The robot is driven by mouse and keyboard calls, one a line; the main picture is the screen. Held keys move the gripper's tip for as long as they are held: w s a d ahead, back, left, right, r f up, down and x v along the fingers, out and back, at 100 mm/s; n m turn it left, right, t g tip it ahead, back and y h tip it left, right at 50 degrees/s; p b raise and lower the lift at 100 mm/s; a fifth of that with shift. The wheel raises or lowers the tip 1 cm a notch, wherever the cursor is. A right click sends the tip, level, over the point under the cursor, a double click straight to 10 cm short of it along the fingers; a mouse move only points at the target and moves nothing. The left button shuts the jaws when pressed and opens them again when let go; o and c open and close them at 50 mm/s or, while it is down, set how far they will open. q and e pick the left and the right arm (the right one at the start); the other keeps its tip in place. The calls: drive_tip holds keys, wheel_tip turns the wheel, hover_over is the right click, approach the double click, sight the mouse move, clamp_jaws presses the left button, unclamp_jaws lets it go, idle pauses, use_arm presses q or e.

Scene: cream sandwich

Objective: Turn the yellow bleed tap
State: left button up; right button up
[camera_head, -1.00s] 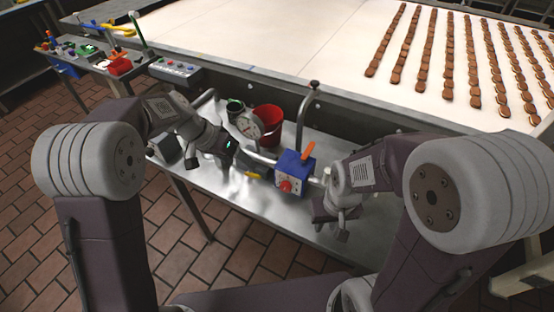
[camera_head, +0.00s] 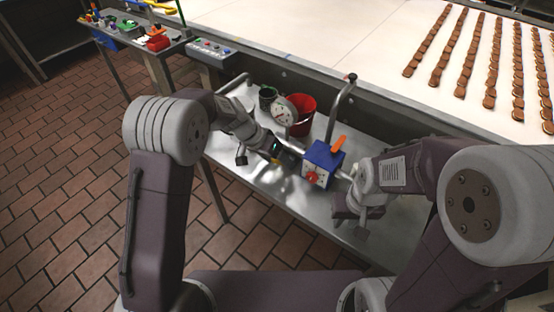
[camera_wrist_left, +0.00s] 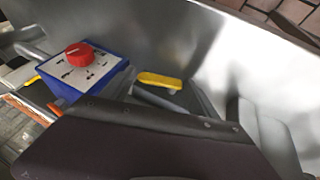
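The yellow bleed tap (camera_head: 276,161) is a small yellow lever low on the pipework, left of a blue valve box (camera_head: 323,164) with a red knob and orange lever. In the head view my left gripper (camera_head: 284,152) is right beside the tap and partly hides it. In the left wrist view the yellow tap handle (camera_wrist_left: 160,81) shows clearly, right of the blue box (camera_wrist_left: 82,70). My gripper's dark body fills the bottom there; its finger gap does not show. My right gripper (camera_head: 347,207) is low, right of the blue box; its fingers are unclear.
A gauge (camera_head: 284,111) stands on the pipe behind my left gripper. A red bucket (camera_head: 303,114) and a dark green container (camera_head: 267,96) are behind it. A bent pipe (camera_head: 335,105) rises behind the box. The metal shelf (camera_head: 300,205) is bare in front.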

use_arm(q)
drive_tip(key=c, duration=1)
drive_tip(key=shift+s+y, duration=0.1)
drive_tip(key=shift+y, duration=0.2)
drive_tip(key=shift+c, duration=0.2)
drive_tip(key=shift+s+d+t+y+p, duration=0.15)
drive_tip(key=shift+d+t+y+p, duration=0.05)
drive_tip(key=shift+t+y+p, duration=0.15)
use_arm(e)
drive_tip(key=shift+r, duration=0.35)
use_arm(q)
drive_tip(key=t+y+p, duration=0.1)
drive_tip(key=p, duration=0.2)
drive_tip(key=shift+s+r+m, duration=0.1)
drive_tip(key=shift+m, duration=0.2)
use_arm(e)
wheel_tip(320, 180, up, 3)
use_arm(q)
drive_tip(key=shift+f+y, duration=0.35)
use_arm(e)
drive_tip(key=shift+r, duration=0.2)
use_arm(q)
drive_tip(key=o, duration=1.1)
